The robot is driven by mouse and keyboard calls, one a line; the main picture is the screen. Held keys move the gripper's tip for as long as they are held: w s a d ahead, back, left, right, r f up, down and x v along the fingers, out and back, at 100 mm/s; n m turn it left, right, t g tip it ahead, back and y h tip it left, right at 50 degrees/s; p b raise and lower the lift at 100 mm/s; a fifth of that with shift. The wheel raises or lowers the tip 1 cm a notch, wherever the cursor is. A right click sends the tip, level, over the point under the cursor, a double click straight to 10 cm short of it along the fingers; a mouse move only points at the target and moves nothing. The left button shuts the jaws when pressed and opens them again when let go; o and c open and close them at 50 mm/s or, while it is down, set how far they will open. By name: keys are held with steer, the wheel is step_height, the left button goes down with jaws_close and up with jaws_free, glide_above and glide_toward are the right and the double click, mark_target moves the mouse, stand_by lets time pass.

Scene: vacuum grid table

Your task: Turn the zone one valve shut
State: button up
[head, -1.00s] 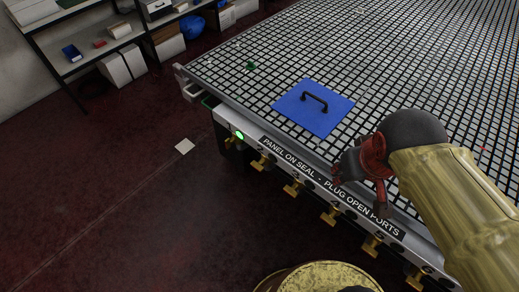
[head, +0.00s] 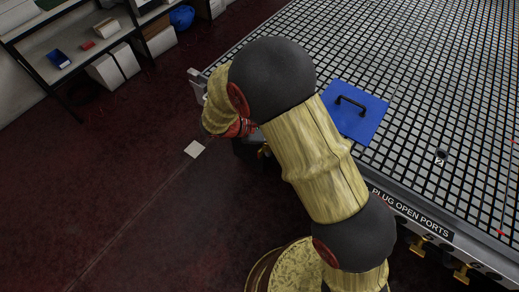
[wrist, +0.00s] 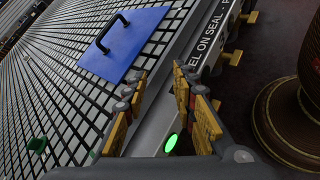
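Brass valve handles line the table's front edge. Two show at the lower right of the head view, one handle (head: 420,243) and another (head: 462,273). A sliver of one shows beside my arm, near the front left corner. In the wrist view two handles stick out past the front rail, one nearer (wrist: 233,57) and one farther (wrist: 250,17). I cannot read which is zone one. My gripper (wrist: 160,80) is open and empty, its fingers spread above the front rail, near a lit green lamp (wrist: 171,143). In the head view my arm mostly hides it.
A blue panel (head: 361,127) with a black handle lies on the grid table (head: 440,60). A green piece (wrist: 37,145) lies on the grid. The label strip (head: 410,211) runs along the front rail. The floor left of the table is open, with shelves beyond.

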steer(key=w+a+f+n+t+h+p, duration=0.1)
steer(key=w+a+f+n+t+h, duration=0.15)
steer(key=a+f+n+t, duration=0.65)
steer(key=n+t+y+p, duration=0.1)
steer(key=n+t+y, duration=0.2)
steer(key=n+y, duration=0.15)
glide_toward(258, 153)
steer(key=w+d+h, duration=0.1)
steer(key=w+d, duration=0.1)
steer(key=w, duration=0.1)
steer(key=shift+b+x, duration=0.55)
steer(key=shift+x, duration=3.25)
steer(key=shift+c, duration=1)
jaws_close()
